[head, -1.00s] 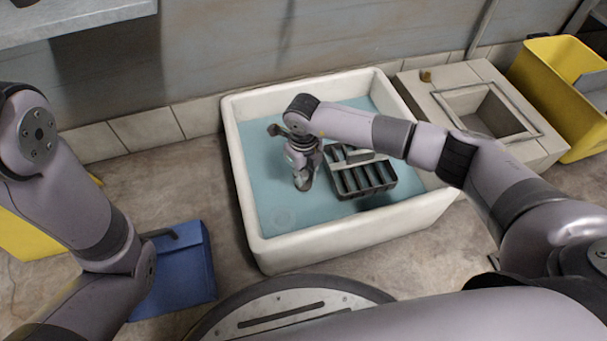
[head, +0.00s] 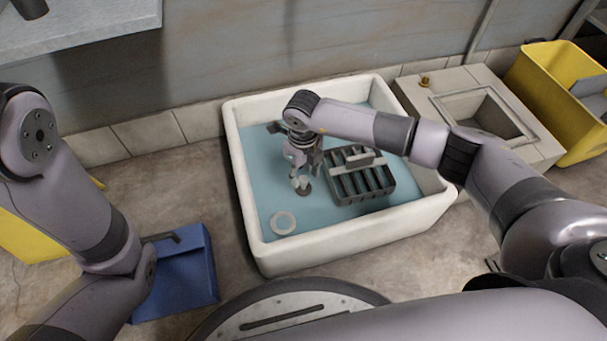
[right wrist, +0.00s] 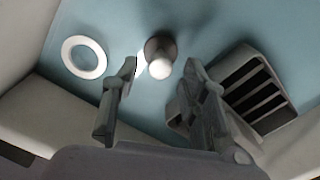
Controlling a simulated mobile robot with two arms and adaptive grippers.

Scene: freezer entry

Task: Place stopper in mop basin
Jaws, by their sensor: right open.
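The white mop basin (head: 250,247) has a blue inside. A small stopper (head: 303,188) with a pale knob and dark round base is in the basin below my right gripper (head: 303,170). In the right wrist view the stopper (right wrist: 158,50) appears between and just beyond the open fingertips of my right gripper (right wrist: 161,70); contact is not clear. A pale drain ring (head: 283,222) lies on the basin floor, apart from the stopper, towards the front left; it also shows in the right wrist view (right wrist: 84,57). My left gripper is out of view.
A grey slotted rack (head: 360,180) is in the basin, right of my right gripper. A beige block with a square recess (head: 490,85) and a yellow bin (head: 540,95) stand right of the basin. A blue container (head: 185,275) stands on the floor at left.

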